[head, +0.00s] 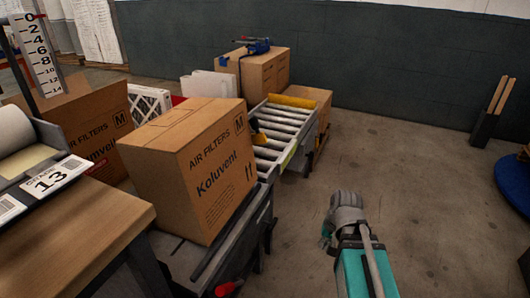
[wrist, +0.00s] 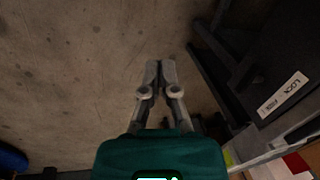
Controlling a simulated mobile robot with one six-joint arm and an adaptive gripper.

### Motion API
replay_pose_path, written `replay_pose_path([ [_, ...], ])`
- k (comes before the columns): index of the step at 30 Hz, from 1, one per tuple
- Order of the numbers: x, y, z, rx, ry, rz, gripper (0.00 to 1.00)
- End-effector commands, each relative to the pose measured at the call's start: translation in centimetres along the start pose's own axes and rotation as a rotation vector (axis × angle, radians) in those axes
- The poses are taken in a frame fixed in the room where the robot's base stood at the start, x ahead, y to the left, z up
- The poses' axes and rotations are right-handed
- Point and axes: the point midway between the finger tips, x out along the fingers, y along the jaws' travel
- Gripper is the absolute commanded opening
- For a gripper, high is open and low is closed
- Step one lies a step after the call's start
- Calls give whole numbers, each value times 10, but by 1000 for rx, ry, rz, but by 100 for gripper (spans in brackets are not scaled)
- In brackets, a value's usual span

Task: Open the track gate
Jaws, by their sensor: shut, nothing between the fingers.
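The roller track (head: 283,128) runs behind the large Koluvent carton (head: 200,165) in the head view. I cannot tell for sure which part is the gate. A red handle (head: 228,288) sticks out low at the near end of the stand. In the wrist view my gripper (wrist: 160,68) is shut and empty above the floor, with a dark frame and a white LOCK/FREE label (wrist: 283,95) to its right. The fingertips are not clear in the head view.
A wooden table (head: 70,225) stands at the left. More cartons (head: 262,72) stand behind the track, one with a blue tool (head: 256,46) on top. The concrete floor (head: 400,165) right of the track is open. A dark bin with boards (head: 492,112) stands far right.

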Motion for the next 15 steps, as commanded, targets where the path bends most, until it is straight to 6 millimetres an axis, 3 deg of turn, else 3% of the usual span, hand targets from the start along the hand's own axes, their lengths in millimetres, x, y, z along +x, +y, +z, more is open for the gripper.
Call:
replay_pose_path([
  [7,22,-51,-30,242,-31,-309,0],
  [15,17,-105,-66,542,-163,-678,0],
])
